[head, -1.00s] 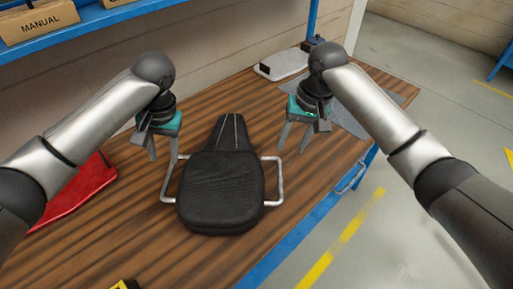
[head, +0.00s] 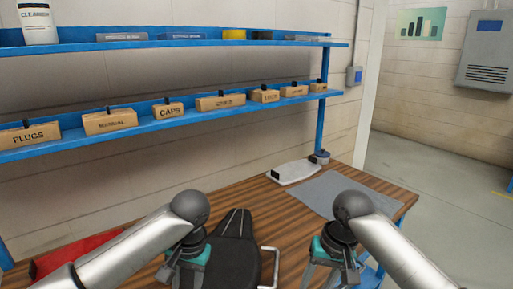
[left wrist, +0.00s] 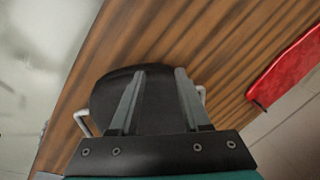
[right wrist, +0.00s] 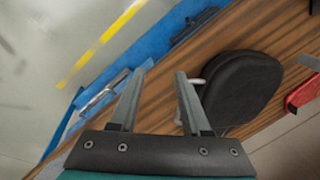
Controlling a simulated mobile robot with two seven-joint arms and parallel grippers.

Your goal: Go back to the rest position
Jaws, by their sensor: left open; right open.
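The black motorcycle seat (head: 238,258) with metal side rails (head: 275,262) lies on the wooden bench, its lower part cut off by the head view's bottom edge. My left gripper (head: 183,275) is open and empty above the left side of the seat. The seat (left wrist: 108,98) shows beyond its spread fingers (left wrist: 160,73) in the left wrist view. My right gripper (head: 333,276) is open and empty, apart from the seat on its right side. In the right wrist view the seat (right wrist: 242,85) is right of its fingers (right wrist: 160,73).
A blue shelf (head: 190,125) with several labelled boxes stands above the bench (head: 255,198). A red part (head: 82,248) lies at the bench's left. A pale panel (head: 296,172) and a grey mat (head: 340,193) lie toward the far right. Open floor (head: 435,190) is at right.

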